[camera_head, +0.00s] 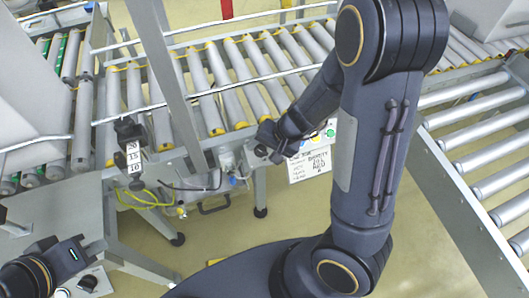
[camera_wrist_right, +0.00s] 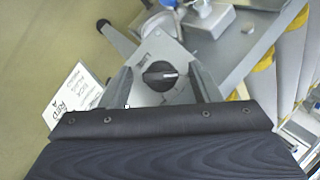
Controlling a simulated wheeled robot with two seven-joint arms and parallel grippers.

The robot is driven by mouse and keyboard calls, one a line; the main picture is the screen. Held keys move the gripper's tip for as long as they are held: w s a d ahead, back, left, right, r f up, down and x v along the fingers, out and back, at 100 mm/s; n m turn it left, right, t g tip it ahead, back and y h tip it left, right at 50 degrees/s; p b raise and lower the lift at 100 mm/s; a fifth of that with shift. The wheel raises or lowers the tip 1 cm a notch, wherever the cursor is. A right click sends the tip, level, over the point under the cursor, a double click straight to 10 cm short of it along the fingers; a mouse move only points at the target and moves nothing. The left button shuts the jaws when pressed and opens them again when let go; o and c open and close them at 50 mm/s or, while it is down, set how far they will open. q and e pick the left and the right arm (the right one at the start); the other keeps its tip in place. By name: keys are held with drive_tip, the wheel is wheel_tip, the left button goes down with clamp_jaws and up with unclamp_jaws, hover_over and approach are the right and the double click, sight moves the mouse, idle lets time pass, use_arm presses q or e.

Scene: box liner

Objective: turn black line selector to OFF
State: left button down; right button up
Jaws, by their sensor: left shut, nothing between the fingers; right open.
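The black line selector (camera_wrist_right: 160,76) is a round black knob with a white pointer mark toward the right of the right wrist view. It sits on a grey metal box (camera_wrist_right: 150,48) with a small label. My right gripper (camera_wrist_right: 161,70) is open, with one finger on each side of the knob; I cannot tell whether they touch it. In the head view my right gripper (camera_head: 268,140) is at the control box by the conveyor, and largely hides the knob.
A white sign (camera_head: 309,166) with black writing hangs beside the box, and coloured buttons (camera_head: 330,132) show above it. Roller conveyors (camera_head: 215,90) run behind and at the right (camera_head: 500,180). A grey post (camera_head: 165,75) stands left. Yellow cable (camera_head: 140,198) hangs below.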

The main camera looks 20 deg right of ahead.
drive_tip(key=c, duration=1)
drive_tip(key=shift+f+m+b, duration=0.25)
drive_tip(key=shift+m+b, duration=0.15)
drive_tip(key=shift+b, duration=0.4)
drive_tip(key=m+t+y+b, duration=0.1)
drive_tip(key=m+b, duration=0.1)
drive_tip(key=b, duration=0.2)
drive_tip(key=m+t+y+b, duration=0.1)
drive_tip(key=m+t+b, duration=0.1)
drive_tip(key=m+b, duration=0.1)
drive_tip(key=shift+s+f+b, duration=0.15)
drive_tip(key=shift+f+b, duration=0.05)
drive_tip(key=shift+b, duration=0.25)
drive_tip(key=shift+r+m+t+b, duration=0.2)
drive_tip(key=shift+m+t+b, duration=0.3)
drive_tip(key=shift+m+b, duration=0.65)
drive_tip(key=o, duration=1)
